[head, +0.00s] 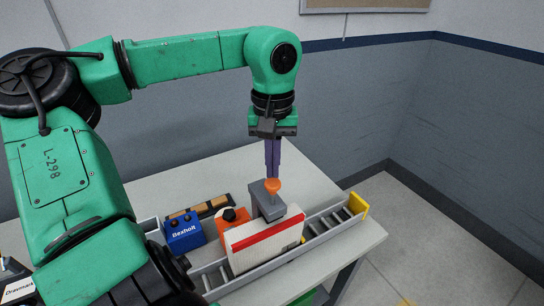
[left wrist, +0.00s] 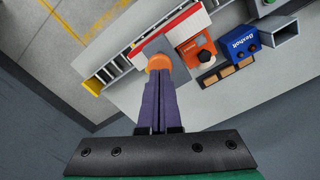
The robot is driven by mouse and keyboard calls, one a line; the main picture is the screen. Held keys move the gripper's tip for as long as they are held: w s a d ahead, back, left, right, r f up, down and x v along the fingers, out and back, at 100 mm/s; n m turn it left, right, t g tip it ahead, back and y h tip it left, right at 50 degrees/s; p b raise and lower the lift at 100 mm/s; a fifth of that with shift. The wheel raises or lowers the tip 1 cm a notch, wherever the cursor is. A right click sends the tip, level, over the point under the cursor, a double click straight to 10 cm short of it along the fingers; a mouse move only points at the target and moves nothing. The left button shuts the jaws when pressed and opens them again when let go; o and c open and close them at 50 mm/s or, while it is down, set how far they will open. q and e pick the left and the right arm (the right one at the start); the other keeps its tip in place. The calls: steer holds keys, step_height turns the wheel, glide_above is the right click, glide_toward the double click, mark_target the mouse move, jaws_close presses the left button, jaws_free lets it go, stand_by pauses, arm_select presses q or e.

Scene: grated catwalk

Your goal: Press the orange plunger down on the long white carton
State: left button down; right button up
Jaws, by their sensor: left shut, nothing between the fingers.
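The orange plunger (head: 272,185) stands up from a grey block (head: 266,204) on the long white carton (head: 262,241), which has a red stripe along its top. The carton stands upright in a grey roller track. My left gripper (head: 272,175) points straight down with its purple fingers shut and empty. Its tips are right at or just above the plunger; I cannot tell whether they touch. In the left wrist view the fingertips (left wrist: 160,78) overlap the orange plunger (left wrist: 158,63), with the grey block partly hidden behind. My right gripper is not in view.
The roller track (head: 325,227) runs along the table (head: 205,177), with a yellow end stop (head: 357,206). A blue Bexholt box (head: 184,233), an orange box with a black knob (head: 232,220) and a dark tray (head: 201,208) are left of the carton. The table's back is clear.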

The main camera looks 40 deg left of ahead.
mark_target(272, 182)
arm_select(q)
steer(key=shift+f, duration=0.1)
stand_by(0.5)
steer(key=shift+f+b, duration=1.25)
steer(key=shift+f, duration=0.4)
steer(key=shift+r, duration=0.1)
step_height(272, 182, up, 10)
steer(key=p, duration=0.9)
steer(key=shift+f, duration=0.2)
steer(key=shift+f, duration=0.1)
